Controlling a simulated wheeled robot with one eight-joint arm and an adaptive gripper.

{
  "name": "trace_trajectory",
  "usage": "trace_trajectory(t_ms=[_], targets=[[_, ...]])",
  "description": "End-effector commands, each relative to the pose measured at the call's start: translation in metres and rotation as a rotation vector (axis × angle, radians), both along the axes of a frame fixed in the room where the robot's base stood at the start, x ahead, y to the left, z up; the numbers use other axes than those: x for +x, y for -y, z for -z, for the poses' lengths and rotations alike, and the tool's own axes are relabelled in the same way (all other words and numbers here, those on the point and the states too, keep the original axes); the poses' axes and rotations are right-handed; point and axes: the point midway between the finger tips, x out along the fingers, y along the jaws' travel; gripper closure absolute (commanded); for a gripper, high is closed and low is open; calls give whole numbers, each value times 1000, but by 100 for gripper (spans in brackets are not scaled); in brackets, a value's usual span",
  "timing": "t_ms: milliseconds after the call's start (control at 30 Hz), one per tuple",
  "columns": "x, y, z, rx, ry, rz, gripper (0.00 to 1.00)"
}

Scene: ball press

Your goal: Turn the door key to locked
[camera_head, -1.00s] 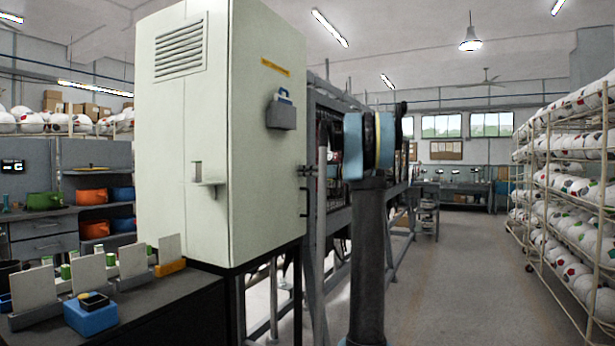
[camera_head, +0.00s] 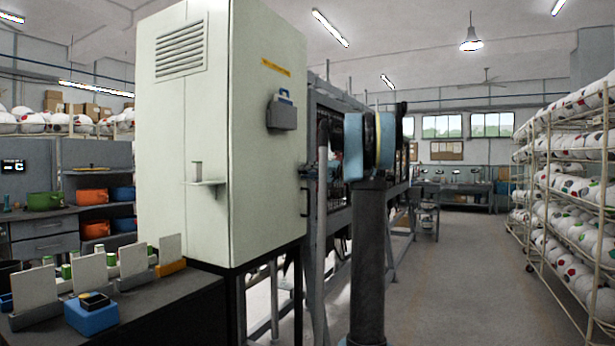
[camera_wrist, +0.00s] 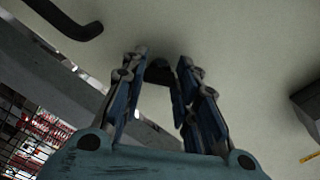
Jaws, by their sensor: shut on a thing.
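The key is a small dark piece (camera_wrist: 159,72) against the pale cabinet door in the wrist view. My gripper (camera_wrist: 161,62) has its two fingers on either side of it and is shut on it. The fingers and the dim light hide most of the key, so I cannot tell its turn angle. The pale cabinet (camera_head: 268,150) stands at the left middle in the head view.
A black handle (camera_wrist: 68,20) lies at upper left in the wrist view, and a grey holder (camera_wrist: 306,105) at the right. In the head view, a dark bench (camera_head: 165,310) with white cards stands front left. Ball racks (camera_head: 560,190) line the right, with open floor between.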

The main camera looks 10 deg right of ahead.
Motion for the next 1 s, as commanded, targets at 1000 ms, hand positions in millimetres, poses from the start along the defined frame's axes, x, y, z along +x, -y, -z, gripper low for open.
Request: trace_trajectory(t_ms=[1000], targets=[[1,2,1,342,-473,6,96]])
